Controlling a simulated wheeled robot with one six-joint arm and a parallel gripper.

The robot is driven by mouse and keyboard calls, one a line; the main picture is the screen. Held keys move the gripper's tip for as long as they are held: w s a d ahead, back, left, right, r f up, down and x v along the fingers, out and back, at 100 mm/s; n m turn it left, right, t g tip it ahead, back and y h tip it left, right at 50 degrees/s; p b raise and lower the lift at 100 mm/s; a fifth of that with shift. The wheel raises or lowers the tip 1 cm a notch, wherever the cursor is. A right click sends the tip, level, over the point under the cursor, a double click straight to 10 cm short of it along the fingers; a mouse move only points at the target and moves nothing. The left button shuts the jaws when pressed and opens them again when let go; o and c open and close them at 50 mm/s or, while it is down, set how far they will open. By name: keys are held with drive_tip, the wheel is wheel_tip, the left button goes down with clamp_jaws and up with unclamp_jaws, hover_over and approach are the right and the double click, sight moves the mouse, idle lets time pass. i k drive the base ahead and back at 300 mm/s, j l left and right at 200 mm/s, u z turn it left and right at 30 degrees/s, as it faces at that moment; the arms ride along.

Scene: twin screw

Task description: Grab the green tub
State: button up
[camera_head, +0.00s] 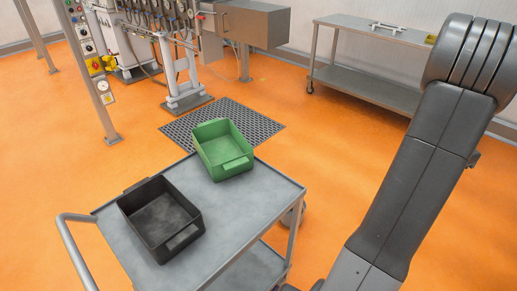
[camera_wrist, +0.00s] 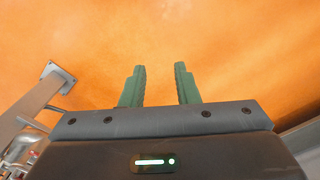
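The green tub (camera_head: 222,149) is an open-topped bin at the far end of the top shelf of a grey cart (camera_head: 225,218). It stands beside a black tub (camera_head: 160,215), apart from it. My gripper (camera_wrist: 160,80) shows in the wrist view with its two green fingers apart and nothing between them. Only orange floor lies beyond the fingers there, and no tub shows in that view. In the head view my arm rises at the right, and the gripper itself is out of the picture.
The cart has a handle (camera_head: 66,222) at its left. A dark floor mat (camera_head: 250,125) lies behind it. A machine (camera_head: 165,35) stands at the back left and a metal table (camera_head: 370,90) at the back right. Orange floor is clear between cart and table.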

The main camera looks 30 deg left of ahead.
sight(225, 153)
drive_tip(key=l+z, duration=0.35)
drive_tip(key=i+l+z, duration=0.15)
drive_tip(key=z, duration=0.15)
drive_tip(key=i+l+u, duration=0.7)
drive_tip(key=i+u, duration=0.2)
drive_tip(key=u, duration=0.25)
drive_tip(key=i+u, duration=0.15)
drive_tip(key=u, duration=0.3)
drive_tip(key=i+l+u, duration=0.15)
drive_tip(key=u, duration=0.35)
drive_tip(key=i+l+u, duration=0.15)
drive_tip(key=u, duration=0.3)
drive_tip(key=i+l+u, duration=0.1)
drive_tip(key=u, duration=0.35)
drive_tip(key=i+l+u, duration=0.15)
drive_tip(key=u, duration=0.3)
drive_tip(key=i+l+u, duration=0.2)
drive_tip(key=u, duration=0.25)
drive_tip(key=i+l+u, duration=0.15)
drive_tip(key=u, duration=0.3)
drive_tip(key=l, duration=0.1)
